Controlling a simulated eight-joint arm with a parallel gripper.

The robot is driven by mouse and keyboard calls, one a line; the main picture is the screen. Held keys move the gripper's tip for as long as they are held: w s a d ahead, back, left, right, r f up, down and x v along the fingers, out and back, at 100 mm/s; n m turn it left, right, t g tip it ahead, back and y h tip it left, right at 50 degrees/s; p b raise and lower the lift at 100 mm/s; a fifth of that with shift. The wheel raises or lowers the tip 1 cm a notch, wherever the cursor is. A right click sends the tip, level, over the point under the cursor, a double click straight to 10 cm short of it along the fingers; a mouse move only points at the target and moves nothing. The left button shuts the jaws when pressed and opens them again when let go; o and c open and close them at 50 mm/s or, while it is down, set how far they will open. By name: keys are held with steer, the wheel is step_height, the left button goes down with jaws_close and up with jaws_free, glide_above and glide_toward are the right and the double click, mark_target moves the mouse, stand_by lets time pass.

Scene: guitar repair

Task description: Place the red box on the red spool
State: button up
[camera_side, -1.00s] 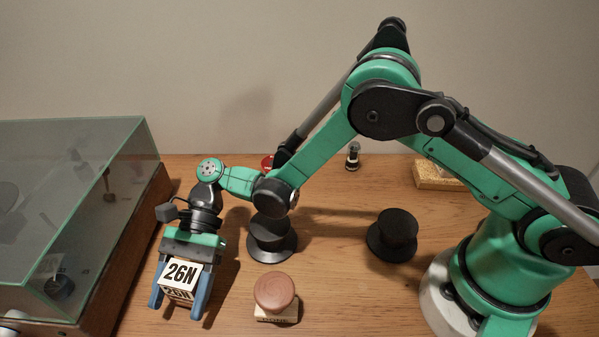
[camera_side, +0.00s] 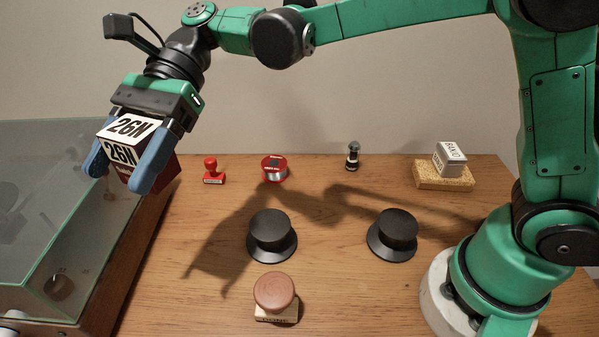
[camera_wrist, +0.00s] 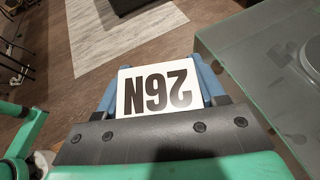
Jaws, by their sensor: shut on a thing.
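The red box (camera_side: 164,172) has white labels reading 26N and a dark red side. My gripper (camera_side: 120,170) is shut on it, one blue finger on each side, and holds it tilted in the air at the left of the side view. In the wrist view the white label of the red box (camera_wrist: 158,90) shows between the blue fingers. The red spool (camera_side: 274,168) stands on the table's back part, right of and apart from the held box.
A red stamp (camera_side: 213,172) stands left of the spool. A glass-lidded case (camera_side: 40,200) fills the left. Two black hat-shaped objects (camera_side: 272,232), a brown-topped stamp (camera_side: 274,292), a small black-and-silver object (camera_side: 352,156) and a cork block (camera_side: 440,178) bearing a white box (camera_side: 451,158) share the table.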

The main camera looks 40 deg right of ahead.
steer(key=w+d+r+m+t, duration=0.1)
steer(key=w+d+m+t, duration=0.6)
steer(key=d, duration=0.4)
steer(key=shift+w+r+t+y, duration=0.3)
steer(key=shift+w+t+y, duration=0.1)
steer(key=shift+w, duration=0.05)
steer(key=w+d+r+m+t+h, duration=0.1)
steer(key=w+d+m+t+h, duration=0.2)
steer(key=d, duration=0.9)
steer(key=m+t, duration=0.3)
steer(key=shift+w+d+m, duration=0.15)
steer(key=shift+d+m, duration=0.05)
steer(key=shift+m, duration=0.2)
glide_above(265, 163)
step_height(265, 163, down, 15)
steer(key=shift+f, duration=2.35)
steer(key=o, duration=1.4)
steer(key=shift+f, duration=0.15)
